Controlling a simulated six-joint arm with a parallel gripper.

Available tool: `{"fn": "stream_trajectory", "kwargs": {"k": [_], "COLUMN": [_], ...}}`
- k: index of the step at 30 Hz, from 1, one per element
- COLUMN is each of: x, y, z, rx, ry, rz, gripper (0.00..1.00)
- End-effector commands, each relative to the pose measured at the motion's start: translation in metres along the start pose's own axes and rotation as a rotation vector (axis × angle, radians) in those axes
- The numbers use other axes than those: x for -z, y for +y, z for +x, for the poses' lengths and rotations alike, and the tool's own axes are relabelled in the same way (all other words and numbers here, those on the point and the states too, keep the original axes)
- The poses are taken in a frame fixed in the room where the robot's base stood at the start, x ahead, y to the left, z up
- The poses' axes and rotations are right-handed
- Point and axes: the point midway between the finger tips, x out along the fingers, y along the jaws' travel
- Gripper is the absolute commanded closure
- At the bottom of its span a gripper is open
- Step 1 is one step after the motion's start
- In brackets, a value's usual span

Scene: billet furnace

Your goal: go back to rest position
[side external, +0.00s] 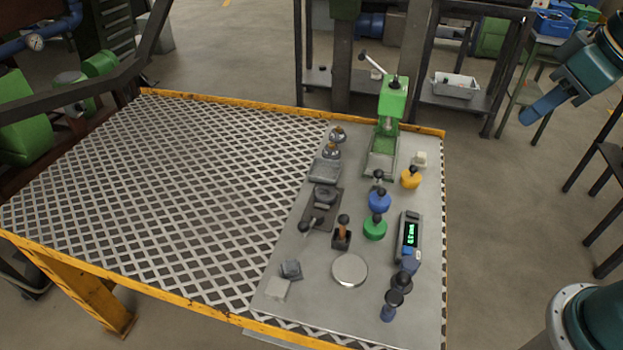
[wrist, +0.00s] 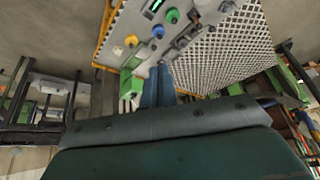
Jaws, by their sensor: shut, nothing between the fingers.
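My gripper (side external: 526,119) is at the upper right of the side external view, on the end of my teal arm. Its blue fingers are shut and empty, pointing down and left. It hangs over open floor, clear of the table and to the right of it. In the wrist view the blue fingers (wrist: 158,88) lie close together, with my dark housing filling the lower part. The picture there shows the table tilted at the top.
The yellow-edged grating table (side external: 180,175) carries a grey plate (side external: 325,265) with a green press (side external: 391,105), blue, green and yellow knobs, a meter (side external: 409,236) and a round disc (side external: 350,270). Shelves (side external: 470,95) stand behind.

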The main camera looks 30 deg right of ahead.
Motion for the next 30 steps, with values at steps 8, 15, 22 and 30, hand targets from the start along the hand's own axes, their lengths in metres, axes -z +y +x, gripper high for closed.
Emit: {"fn": "stream_trajectory", "kwargs": {"k": [8, 15, 22, 30], "x": [-0.058, -0.078, -0.079, -0.078], "y": [0.010, 0.014, 0.015, 0.015], "z": [-0.009, -0.008, -0.008, -0.008], "rx": [-0.061, -0.082, -0.083, -0.083], "ry": [0.028, 0.037, 0.036, 0.036], "rz": [0.071, 0.098, 0.100, 0.099], "gripper": [1.00, 1.00, 1.00, 1.00]}}
